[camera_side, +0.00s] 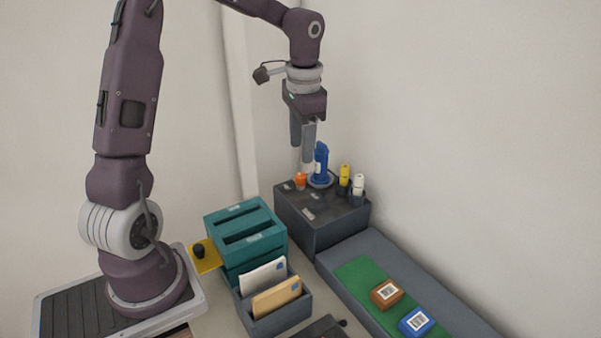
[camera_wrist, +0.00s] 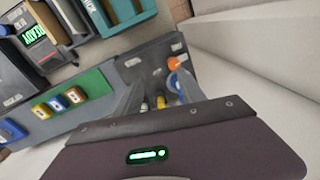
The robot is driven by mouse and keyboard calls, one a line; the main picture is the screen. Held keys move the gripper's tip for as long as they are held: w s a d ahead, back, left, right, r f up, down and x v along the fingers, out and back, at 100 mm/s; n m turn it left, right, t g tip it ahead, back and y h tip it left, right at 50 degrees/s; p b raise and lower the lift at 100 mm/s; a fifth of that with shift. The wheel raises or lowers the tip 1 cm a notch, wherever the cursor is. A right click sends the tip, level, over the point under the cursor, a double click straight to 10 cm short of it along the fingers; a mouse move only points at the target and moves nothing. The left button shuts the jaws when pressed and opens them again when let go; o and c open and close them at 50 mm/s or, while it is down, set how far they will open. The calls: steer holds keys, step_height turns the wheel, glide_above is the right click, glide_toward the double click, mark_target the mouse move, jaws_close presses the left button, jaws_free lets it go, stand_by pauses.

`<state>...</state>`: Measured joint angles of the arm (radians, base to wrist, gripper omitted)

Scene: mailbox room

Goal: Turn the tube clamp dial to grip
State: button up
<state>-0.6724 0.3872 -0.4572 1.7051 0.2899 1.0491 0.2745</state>
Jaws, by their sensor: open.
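A dark box (camera_side: 322,217) stands against the wall and carries the tube station. An orange knob (camera_side: 300,180) sits on the left of its top, with a blue upright part (camera_side: 321,160) on a round base right of it. No dial lettering can be read, so I cannot tell for sure which part is the clamp dial. The orange knob also shows in the wrist view (camera_wrist: 173,63), with the blue part (camera_wrist: 174,82) below it. My gripper (camera_side: 302,150) is open and empty, pointing down above the box top, close to the orange knob and blue part.
Yellow (camera_side: 345,172) and white (camera_side: 359,182) capped tubes stand at the box's right. A teal tray stack (camera_side: 245,232) and an envelope holder (camera_side: 280,318) are to the left. A green belt (camera_side: 360,275) with parcels runs in front. A lit display (camera_wrist: 33,33) shows in the wrist view.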

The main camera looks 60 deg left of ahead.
mark_target(300, 175)
steer(key=shift+h, duration=0.5)
steer(key=w+a+f, duration=0.2)
steer(key=a+f, duration=0.1)
steer(key=shift+a+f, duration=0.2)
steer(key=shift+a, duration=0.1)
step_height(300, 175, down, 7)
steer(key=shift+w+a+f, duration=0.1)
steer(key=shift+a+f, duration=0.05)
steer(key=shift+c, duration=0.5)
jaws_close()
